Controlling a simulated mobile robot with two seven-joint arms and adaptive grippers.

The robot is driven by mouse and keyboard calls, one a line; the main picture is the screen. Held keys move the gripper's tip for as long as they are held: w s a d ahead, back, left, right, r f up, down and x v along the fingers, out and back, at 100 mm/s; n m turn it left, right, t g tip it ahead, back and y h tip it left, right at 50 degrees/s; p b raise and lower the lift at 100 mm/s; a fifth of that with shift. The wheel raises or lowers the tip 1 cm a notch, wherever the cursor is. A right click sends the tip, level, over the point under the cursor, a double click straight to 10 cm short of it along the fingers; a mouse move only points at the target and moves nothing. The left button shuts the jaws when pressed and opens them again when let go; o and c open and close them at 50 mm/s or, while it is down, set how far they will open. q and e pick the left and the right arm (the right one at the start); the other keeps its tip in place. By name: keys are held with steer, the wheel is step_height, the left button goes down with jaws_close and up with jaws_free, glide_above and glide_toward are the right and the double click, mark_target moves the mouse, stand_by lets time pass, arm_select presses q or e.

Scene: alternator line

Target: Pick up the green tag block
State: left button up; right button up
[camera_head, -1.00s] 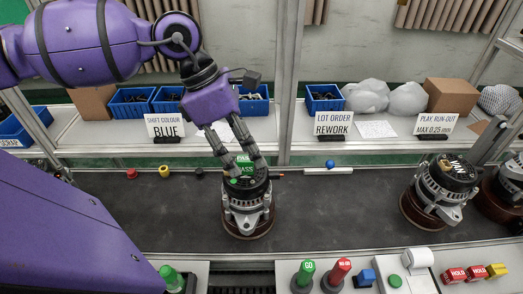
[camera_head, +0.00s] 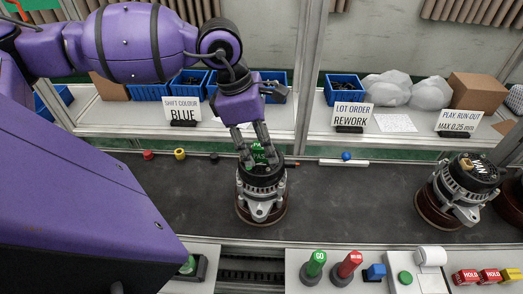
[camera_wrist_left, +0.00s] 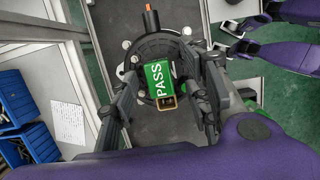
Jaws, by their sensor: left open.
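The green tag block (camera_head: 258,155), marked PASS, sits on top of an alternator (camera_head: 262,187) that stands on a round brown base on the dark belt. The block also shows close up in the left wrist view (camera_wrist_left: 158,83), with a tan-edged lower end. My left gripper (camera_head: 258,163) is above the alternator, pointing down, with its fingers open on either side of the block. In the wrist view a gap shows between each finger and the block. My right gripper is not identifiable; purple and dark parts show at the upper right of the wrist view.
Another alternator (camera_head: 465,182) stands on the belt at the right. A green GO stamp (camera_head: 315,264) and a red one (camera_head: 346,265) stand on the front ledge. Blue bins (camera_head: 346,90) and signs line the back shelf. The belt between the two alternators is clear.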

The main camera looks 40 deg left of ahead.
arm_select(q)
jaws_close()
